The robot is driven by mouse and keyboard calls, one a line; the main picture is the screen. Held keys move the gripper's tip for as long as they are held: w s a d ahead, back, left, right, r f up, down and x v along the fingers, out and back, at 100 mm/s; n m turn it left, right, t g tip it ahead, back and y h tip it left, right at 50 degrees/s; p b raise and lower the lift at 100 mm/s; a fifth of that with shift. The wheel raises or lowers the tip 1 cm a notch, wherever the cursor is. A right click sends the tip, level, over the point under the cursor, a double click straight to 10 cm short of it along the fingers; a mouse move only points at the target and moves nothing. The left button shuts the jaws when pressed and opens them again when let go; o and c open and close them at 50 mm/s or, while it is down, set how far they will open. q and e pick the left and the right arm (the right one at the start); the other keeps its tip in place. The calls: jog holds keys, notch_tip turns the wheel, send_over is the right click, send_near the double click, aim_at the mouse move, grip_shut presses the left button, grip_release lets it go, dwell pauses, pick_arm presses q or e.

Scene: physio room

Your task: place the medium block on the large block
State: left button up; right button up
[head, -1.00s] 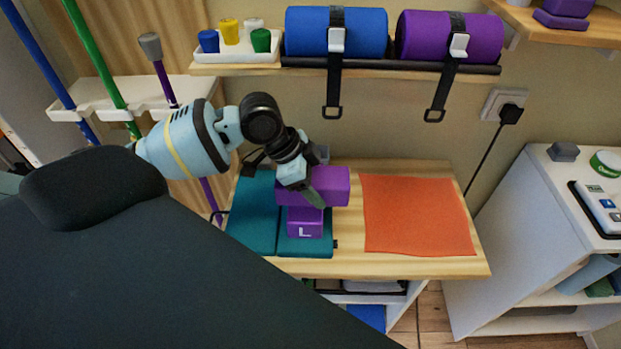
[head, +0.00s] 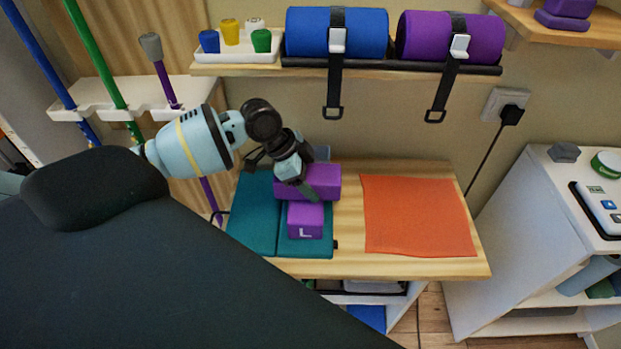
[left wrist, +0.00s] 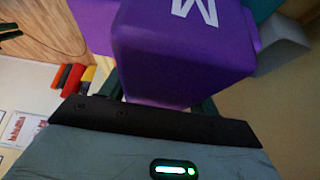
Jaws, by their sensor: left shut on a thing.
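The medium block is purple with a white M, seen large in the left wrist view (left wrist: 178,55). In the head view the medium block (head: 323,181) lies crosswise just behind and over the large block. My left gripper (head: 308,192) is shut on the medium block; its fingers partly hide it. The purple large block (head: 306,220), marked with a white L, sits on the teal mat (head: 258,215). The medium block hides the large block's back part. I cannot tell whether the two blocks touch. My right gripper is not in view.
An orange cloth (head: 415,215) covers the right of the wooden table (head: 350,265). A grey thing (head: 322,152) shows behind the medium block. A shelf (head: 235,69) above holds blue and purple rolls with hanging straps. A white cabinet (head: 490,240) stands at the right.

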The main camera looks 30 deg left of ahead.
pick_arm(q)
jog(key=shift+f, duration=0.15)
jog(key=o, duration=1)
jog(key=shift+r, duration=0.3)
jog(key=v, duration=0.5)
jog(key=shift+s+a+f, duration=0.1)
jog(key=shift+s+a, duration=0.2)
jog(key=shift+a, duration=0.05)
jog(key=s+a, duration=0.5)
jog(key=a, duration=0.4)
jog(key=shift+s+a, duration=0.25)
jog(key=shift+s, duration=0.15)
